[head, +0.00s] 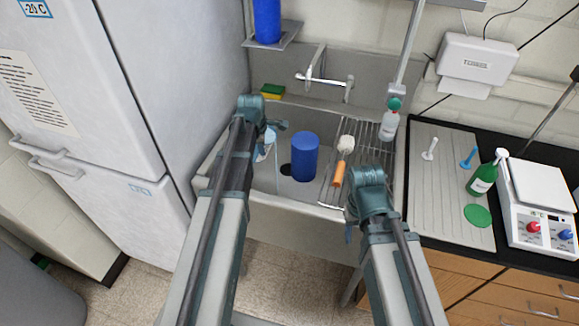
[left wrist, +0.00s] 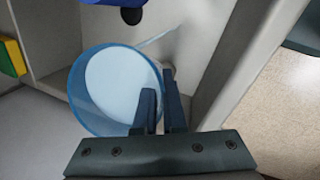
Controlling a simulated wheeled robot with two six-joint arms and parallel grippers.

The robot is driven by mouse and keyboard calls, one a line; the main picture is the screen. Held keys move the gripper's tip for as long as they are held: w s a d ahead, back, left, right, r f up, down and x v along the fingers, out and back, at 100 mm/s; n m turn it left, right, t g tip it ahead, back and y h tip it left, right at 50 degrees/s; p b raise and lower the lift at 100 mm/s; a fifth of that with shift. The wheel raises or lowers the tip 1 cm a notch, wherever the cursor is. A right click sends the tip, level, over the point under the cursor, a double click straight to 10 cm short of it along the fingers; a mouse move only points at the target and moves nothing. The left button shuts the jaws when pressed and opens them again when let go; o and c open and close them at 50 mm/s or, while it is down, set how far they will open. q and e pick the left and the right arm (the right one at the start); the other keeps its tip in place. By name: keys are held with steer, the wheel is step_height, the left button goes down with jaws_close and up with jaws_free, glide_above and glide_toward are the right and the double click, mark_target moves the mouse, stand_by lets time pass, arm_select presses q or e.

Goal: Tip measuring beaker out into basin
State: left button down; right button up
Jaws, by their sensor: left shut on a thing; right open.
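The measuring beaker (head: 266,145) is a clear, blue-tinted cup held over the left part of the basin (head: 262,180). My left gripper (head: 271,127) is shut on its wall. In the left wrist view the beaker (left wrist: 76,95) is tilted, with pale liquid (left wrist: 115,80) inside. A thin pale stream (left wrist: 158,38) runs from its rim, and in the head view the stream (head: 277,172) falls down into the basin. My right gripper (head: 349,226) is open and empty near the basin's front right edge; its fingertips are partly hidden.
A blue cylinder (head: 305,157) stands in the basin beside a dark drain (head: 285,169). A wire rack (head: 357,160) holds an orange-handled brush (head: 342,160) and a bottle (head: 389,122). A sponge (head: 272,90) lies on the back ledge; a faucet (head: 322,79) is behind.

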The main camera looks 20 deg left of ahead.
arm_select(q)
steer(key=shift+s+d+f+t+y+b, duration=0.15)
steer(key=shift+d+f+y+b, duration=0.3)
steer(key=shift+d+y+b, duration=0.25)
steer(key=shift+s+d+f+t+y+b, duration=0.15)
steer(key=shift+d+f+y+b, duration=0.3)
steer(key=shift+y+b, duration=0.35)
stand_by(0.8)
step_height(320, 180, down, 3)
steer(key=y+b, duration=0.1)
steer(key=b, duration=0.1)
steer(key=y+b, duration=0.1)
steer(key=b, duration=0.1)
steer(key=shift+d+r+t, duration=0.15)
steer(key=shift+r+t, duration=0.05)
steer(key=shift+t, duration=0.1)
stand_by(0.7)
steer(key=shift+b, duration=0.35)
steer(key=shift+f+y+b, duration=0.4)
steer(key=shift+y+b, duration=0.3)
steer(key=shift+b, duration=0.15)
stand_by(0.3)
steer(key=shift+r+t+y+b, duration=0.35)
steer(key=shift+t+y+b, duration=0.05)
steer(key=shift+y+b, duration=0.55)
stand_by(1.7)
